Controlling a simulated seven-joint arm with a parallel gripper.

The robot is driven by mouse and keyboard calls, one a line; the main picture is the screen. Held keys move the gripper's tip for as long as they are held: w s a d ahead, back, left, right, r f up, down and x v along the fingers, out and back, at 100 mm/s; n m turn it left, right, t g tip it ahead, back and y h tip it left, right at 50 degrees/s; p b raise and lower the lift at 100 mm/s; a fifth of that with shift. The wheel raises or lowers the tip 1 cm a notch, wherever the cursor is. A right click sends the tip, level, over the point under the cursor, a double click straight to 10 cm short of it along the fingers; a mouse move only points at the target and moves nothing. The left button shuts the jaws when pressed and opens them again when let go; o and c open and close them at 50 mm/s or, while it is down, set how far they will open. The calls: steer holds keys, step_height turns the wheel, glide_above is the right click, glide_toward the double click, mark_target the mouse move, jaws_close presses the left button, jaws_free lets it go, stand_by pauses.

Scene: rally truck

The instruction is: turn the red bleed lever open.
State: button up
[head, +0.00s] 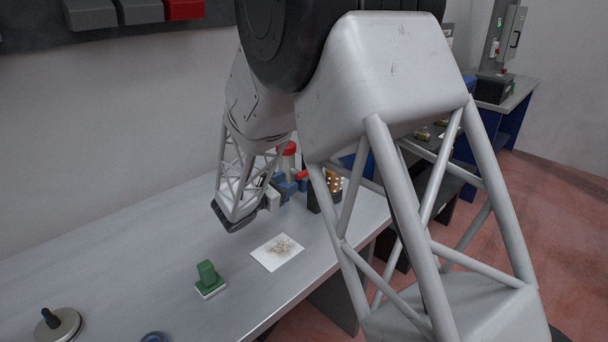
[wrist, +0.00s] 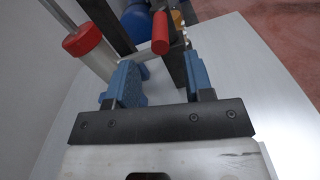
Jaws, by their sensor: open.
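The red lever (wrist: 160,33) stands out beyond my fingertips in the wrist view, a little above the gap between them. It also shows in the head view as a small red piece (head: 302,174) at the far part of the bench. My gripper (wrist: 160,78) is open, with its two blue finger pads apart and nothing between them. The lever appears apart from both pads. What the lever is mounted on is partly hidden behind the fingers and dark uprights.
A red-capped pale cylinder (wrist: 84,44) stands left of the lever, close to my left finger. A dark holder with gold pieces (head: 328,192) is to the right. A green block (head: 207,274) and a speckled white card (head: 277,252) lie nearer on the grey bench (head: 130,270).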

mark_target(297, 177)
steer(key=shift+d, duration=0.1)
stand_by(0.3)
steer(key=shift+x, duration=3.85)
steer(key=shift+c, duration=0.4)
jaws_close()
